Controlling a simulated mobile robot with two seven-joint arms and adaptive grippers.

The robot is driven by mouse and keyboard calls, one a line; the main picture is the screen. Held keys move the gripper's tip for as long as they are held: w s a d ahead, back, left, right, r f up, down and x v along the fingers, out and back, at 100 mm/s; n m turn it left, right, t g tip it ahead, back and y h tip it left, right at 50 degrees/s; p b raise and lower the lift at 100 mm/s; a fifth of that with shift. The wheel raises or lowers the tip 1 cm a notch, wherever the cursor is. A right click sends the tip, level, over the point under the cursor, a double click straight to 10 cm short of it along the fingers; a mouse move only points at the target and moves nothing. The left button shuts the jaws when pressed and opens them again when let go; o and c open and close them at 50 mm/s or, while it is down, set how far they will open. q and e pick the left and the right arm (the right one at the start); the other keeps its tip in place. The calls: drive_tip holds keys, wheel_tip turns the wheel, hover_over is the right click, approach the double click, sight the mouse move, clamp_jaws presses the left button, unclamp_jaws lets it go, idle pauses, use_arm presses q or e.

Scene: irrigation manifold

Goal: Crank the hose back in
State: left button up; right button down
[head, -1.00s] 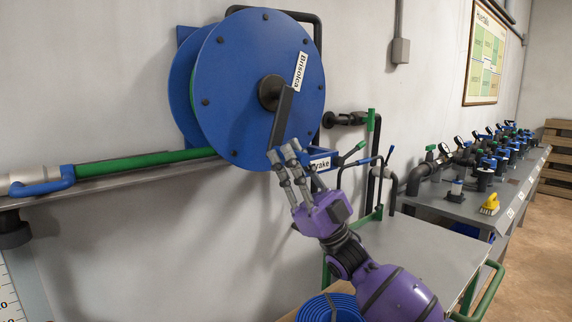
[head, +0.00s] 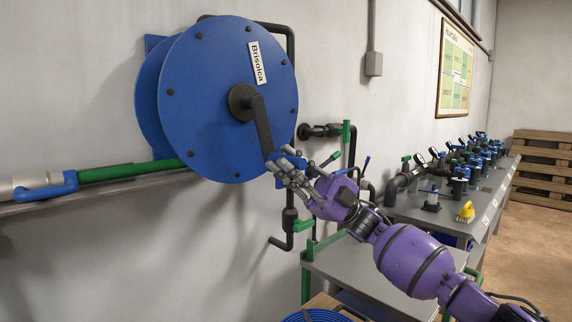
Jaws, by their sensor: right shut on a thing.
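The blue hose reel (head: 205,90) is mounted on the wall, its round face marked "Brisolca". A dark crank arm (head: 262,122) runs from the black hub down and slightly right. My right gripper (head: 284,168) is at the crank's lower end with its grey fingers closed around the handle there; the fingers hide most of the handle. The green hose (head: 130,171) leaves the reel to the left and lies along a ledge, ending near a blue handled fitting (head: 50,188). My left gripper is not in view.
Black pipes with a green-handled valve (head: 346,135) stand close right of the reel. A grey cart (head: 365,268) is below my right arm. A bench with several valves and a yellow brush (head: 466,211) extends right. A blue coil (head: 315,315) shows at the bottom.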

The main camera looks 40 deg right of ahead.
drive_tip(key=shift+d+r, duration=0.15)
drive_tip(key=shift+r, duration=0.1)
drive_tip(key=c, duration=1.6)
unclamp_jaws()
drive_tip(key=shift+f, duration=0.25)
drive_tip(key=v, duration=1.1)
drive_tip(key=shift+s+d+f, duration=0.2)
drive_tip(key=shift+d, duration=0.05)
